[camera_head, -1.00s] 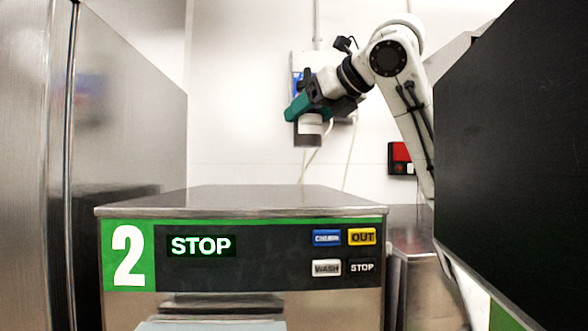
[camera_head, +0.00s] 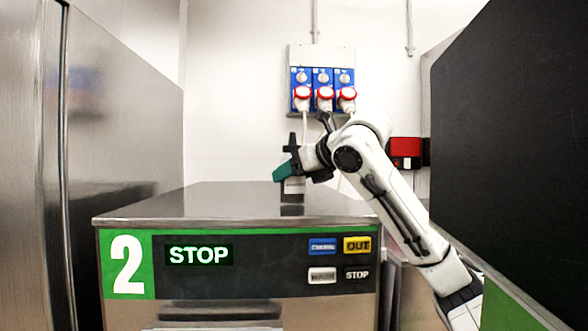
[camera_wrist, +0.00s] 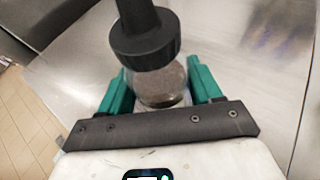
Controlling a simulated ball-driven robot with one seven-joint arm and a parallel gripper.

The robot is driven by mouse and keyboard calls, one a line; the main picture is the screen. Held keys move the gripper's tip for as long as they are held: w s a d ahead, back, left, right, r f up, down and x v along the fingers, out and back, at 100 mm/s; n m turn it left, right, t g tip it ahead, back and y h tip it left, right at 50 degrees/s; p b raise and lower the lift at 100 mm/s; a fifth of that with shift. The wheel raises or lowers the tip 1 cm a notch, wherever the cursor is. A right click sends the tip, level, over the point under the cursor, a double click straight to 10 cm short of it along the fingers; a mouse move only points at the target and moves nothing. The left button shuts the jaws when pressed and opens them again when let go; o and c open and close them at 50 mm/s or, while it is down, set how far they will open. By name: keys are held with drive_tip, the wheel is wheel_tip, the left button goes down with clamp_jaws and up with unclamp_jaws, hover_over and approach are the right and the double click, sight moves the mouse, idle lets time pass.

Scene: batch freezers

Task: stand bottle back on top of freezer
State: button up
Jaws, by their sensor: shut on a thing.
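The bottle (camera_head: 293,187) stands upright over the steel top of freezer 2 (camera_head: 215,202). Its dark cap shows above my gripper, and its pale label and dark lower body show below. In the wrist view the bottle (camera_wrist: 160,88) has a black cap and a clear neck with dark contents, and sits between the green fingers. My gripper (camera_head: 284,172), also in the wrist view (camera_wrist: 160,76), is shut on it. The bottle's base is at or very near the freezer top, with a dark reflection below; I cannot tell whether it touches.
A large black panel (camera_head: 510,150) stands close on the right, and a tall steel cabinet (camera_head: 120,120) on the left. Blue sockets with red-and-white plugs (camera_head: 324,92) and a red switch box (camera_head: 405,150) are on the back wall. The rest of the freezer top is clear.

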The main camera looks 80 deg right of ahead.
drive_tip(key=shift+f, duration=0.15)
drive_tip(key=o, duration=1.3)
drive_tip(key=shift+r, duration=0.25)
drive_tip(key=b+v, duration=0.3)
drive_tip(key=v, duration=0.9)
drive_tip(key=shift+a+f, duration=0.1)
drive_tip(key=shift+f, duration=0.1)
drive_tip(key=shift+s, duration=0.1)
